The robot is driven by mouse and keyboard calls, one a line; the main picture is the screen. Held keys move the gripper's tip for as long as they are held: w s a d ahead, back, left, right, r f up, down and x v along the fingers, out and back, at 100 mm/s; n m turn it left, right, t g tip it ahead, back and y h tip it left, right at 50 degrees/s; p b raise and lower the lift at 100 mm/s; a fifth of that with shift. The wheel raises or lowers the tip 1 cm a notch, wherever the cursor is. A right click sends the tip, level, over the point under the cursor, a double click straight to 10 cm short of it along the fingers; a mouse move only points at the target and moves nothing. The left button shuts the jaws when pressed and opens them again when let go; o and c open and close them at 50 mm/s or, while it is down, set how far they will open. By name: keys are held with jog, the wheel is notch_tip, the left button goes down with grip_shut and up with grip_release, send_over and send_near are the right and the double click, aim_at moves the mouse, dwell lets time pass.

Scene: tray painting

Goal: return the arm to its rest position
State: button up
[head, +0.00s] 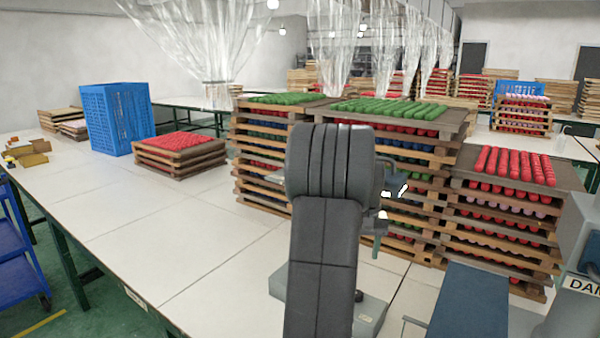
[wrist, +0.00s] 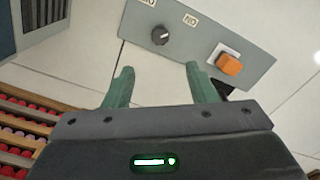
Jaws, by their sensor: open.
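My arm rises through the middle of the head view and hides part of the table and the stacks behind it. My gripper shows in the wrist view (wrist: 158,82) with its two green fingers apart and nothing between them. In the wrist view the fingers point toward a grey control box (wrist: 185,28) with a black knob (wrist: 160,35) and an orange switch (wrist: 229,64). I cannot tell the exact gap to the box. In the head view one greenish fingertip (head: 377,246) shows just right of my arm, and the grey box (head: 368,312) is partly hidden behind the arm.
Stacked wooden trays with green pieces (head: 420,155) and red pieces (head: 515,205) stand close behind and right of my arm. A lower red-topped stack (head: 180,157) and a blue crate (head: 118,120) stand at left. The white table (head: 150,220) is clear at left front.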

notch_tip(320, 180, down, 14)
jog(key=shift+f, duration=0.1)
jog(key=n+p, duration=0.1)
jog(key=n, duration=0.3)
jog(key=shift+n, duration=0.3)
jog(key=n+p, duration=0.1)
jog(key=n, duration=0.3)
jog(key=shift+n, duration=0.4)
jog(key=n+p, duration=0.1)
jog(key=n, duration=0.3)
jog(key=shift+n, duration=0.3)
jog(key=shift+n+p, duration=0.7)
jog(key=shift+n, duration=1.3)
jog(key=shift+s+a, duration=0.1)
